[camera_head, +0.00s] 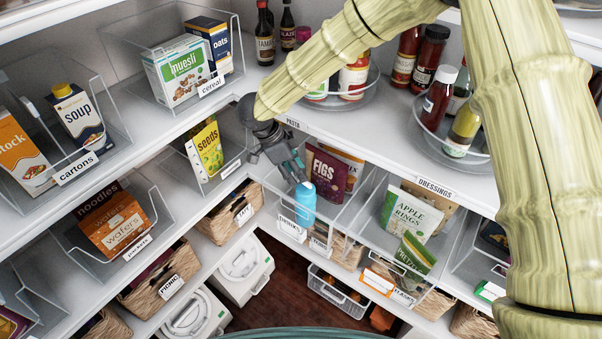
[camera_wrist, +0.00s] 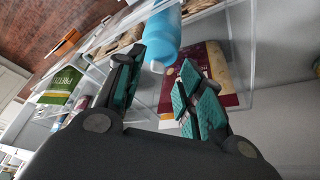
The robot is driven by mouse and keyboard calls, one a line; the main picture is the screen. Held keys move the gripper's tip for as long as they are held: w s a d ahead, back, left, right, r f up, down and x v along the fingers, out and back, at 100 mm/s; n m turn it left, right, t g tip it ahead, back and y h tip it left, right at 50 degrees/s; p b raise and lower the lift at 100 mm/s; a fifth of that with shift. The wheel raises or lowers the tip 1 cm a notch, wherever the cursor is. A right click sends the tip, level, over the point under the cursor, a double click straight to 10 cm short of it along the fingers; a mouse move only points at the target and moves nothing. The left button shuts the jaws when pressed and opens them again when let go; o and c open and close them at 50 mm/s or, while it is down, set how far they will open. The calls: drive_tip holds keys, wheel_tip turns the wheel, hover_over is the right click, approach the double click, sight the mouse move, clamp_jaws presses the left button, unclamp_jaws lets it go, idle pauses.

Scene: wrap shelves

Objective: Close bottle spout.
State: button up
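A blue bottle (camera_head: 306,199) stands in a clear bin on the middle shelf, near its front. In the wrist view the bottle (camera_wrist: 163,32) shows just beyond my fingertips, with a small white spout (camera_wrist: 157,67) on its near end. I cannot tell whether the spout is up or folded down. My gripper (camera_head: 295,173) is beside and above the bottle's top. In the wrist view my gripper (camera_wrist: 158,72) is open, its teal-padded fingers apart with the spout seen between them. Nothing is held; I cannot tell whether a finger touches the bottle.
A dark red figs pouch (camera_head: 328,172) stands behind the bottle, and it also shows in the wrist view (camera_wrist: 208,65). Clear bin walls surround this spot. A seeds pouch (camera_head: 206,149) is to the left, and an apple rings pouch (camera_head: 411,214) to the right. The shelf above has sauce bottles (camera_head: 439,97).

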drive_tip(key=shift+p+x, duration=0.4)
drive_tip(key=shift+x, duration=0.65)
drive_tip(key=shift+s+d+f, duration=0.15)
drive_tip(key=shift+d+f, duration=0.2)
drive_tip(key=shift+f, duration=0.35)
drive_tip(key=shift+r, duration=0.1)
drive_tip(key=c, duration=0.3)
clamp_jaws()
